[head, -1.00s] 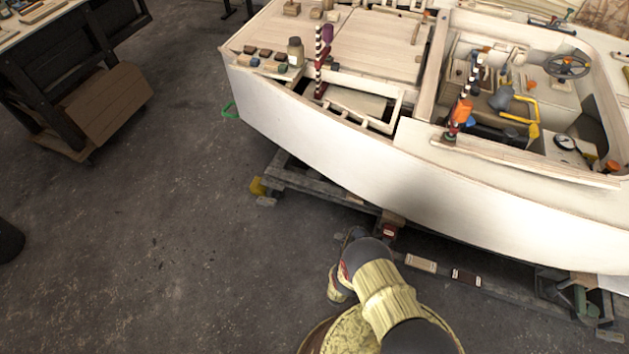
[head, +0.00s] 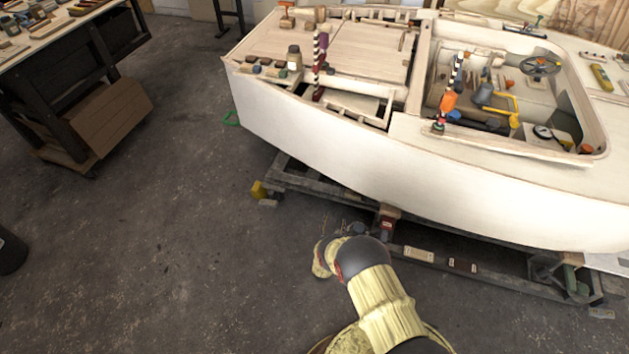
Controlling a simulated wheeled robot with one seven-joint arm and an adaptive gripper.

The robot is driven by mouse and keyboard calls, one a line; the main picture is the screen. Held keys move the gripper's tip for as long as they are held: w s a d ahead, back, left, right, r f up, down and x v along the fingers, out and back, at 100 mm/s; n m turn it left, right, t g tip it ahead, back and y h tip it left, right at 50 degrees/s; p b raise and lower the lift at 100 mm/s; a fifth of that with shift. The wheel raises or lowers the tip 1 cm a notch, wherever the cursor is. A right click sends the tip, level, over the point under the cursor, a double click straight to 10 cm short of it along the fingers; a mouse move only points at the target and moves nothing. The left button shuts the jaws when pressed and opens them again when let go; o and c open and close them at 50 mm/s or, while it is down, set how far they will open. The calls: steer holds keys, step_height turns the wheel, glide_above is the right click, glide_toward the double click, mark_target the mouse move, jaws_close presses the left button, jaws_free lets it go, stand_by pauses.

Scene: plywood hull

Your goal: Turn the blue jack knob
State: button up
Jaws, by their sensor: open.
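I cannot make out a blue jack knob in the head view. A small red block-like part (head: 387,222), which may be a jack, stands under the near side of the hull at the trolley's edge. Small dark parts just left of it are too blurred to name. My yellow and grey arm reaches up from the bottom edge and bends left, ending in front of the trolley. My gripper cannot be made out; the arm seems to hide it.
The pale plywood hull (head: 300,145) rests on a dark trolley (head: 320,188), with a yellow block (head: 258,190) at its left end. Tools and bottles lie on the hull. A dark workbench (head: 95,60) and brown box (head: 105,115) stand at upper left.

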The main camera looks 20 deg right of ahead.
steer(key=w+a+r+g+y+p, duration=0.1)
steer(key=w+a+r, duration=0.3)
steer(key=w+r, duration=1.1)
steer(key=shift+w+a+r+n+y, duration=0.15)
steer(key=shift+a+r+n+y, duration=0.25)
steer(key=shift+r+y, duration=0.5)
steer(key=shift+d, duration=0.1)
